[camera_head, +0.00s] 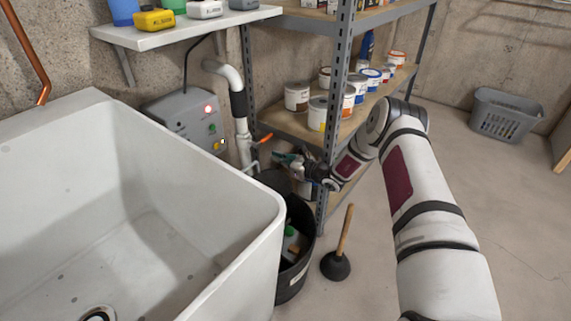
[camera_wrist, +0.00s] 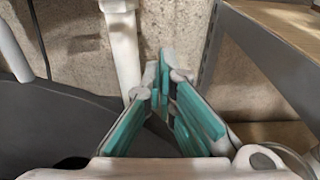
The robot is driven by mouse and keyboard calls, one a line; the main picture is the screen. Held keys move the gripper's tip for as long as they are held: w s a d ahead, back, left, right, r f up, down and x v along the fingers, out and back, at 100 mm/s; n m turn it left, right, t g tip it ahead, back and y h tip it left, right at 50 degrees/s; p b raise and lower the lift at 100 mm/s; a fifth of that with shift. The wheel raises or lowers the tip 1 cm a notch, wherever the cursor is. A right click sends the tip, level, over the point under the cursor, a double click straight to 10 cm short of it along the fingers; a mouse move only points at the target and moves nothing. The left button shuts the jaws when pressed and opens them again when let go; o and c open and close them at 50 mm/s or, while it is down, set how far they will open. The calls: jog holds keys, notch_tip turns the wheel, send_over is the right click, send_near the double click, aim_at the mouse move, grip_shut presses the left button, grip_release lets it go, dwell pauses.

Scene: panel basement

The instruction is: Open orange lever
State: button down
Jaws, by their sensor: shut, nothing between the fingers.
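The orange lever (camera_head: 264,138) sticks out to the right from the white pipe (camera_head: 243,135) beside the grey control box, tilted slightly upward. My gripper (camera_head: 279,157), with teal finger pads, is just below and to the right of the lever, and appears apart from it. In the wrist view my gripper (camera_wrist: 168,70) has its fingers drawn together at the tips with nothing between them. The lever does not show in that view; a white pipe (camera_wrist: 122,50) stands behind the fingers, to their left.
A white sink (camera_head: 245,215) fills the left. A black bin (camera_head: 293,280) stands below my gripper, and a plunger (camera_head: 337,262) stands on the floor. A metal shelf (camera_head: 339,90) with several paint cans rises close behind my arm. Floor at the right is clear up to a grey basket (camera_head: 505,114).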

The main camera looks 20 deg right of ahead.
aim_at(263, 140)
jog(key=shift+w+a+r+b, duration=0.3)
jog(key=shift+w+r, duration=0.1)
jog(key=shift+r, duration=0.15)
jog(key=shift+w+a+r+b, duration=0.3)
jog(key=shift+w+r+b, duration=0.1)
jog(key=shift+r, duration=0.2)
jog(key=shift+w+a+r+b, duration=0.3)
jog(key=shift+w+r, duration=0.1)
jog(key=shift+r, duration=0.15)
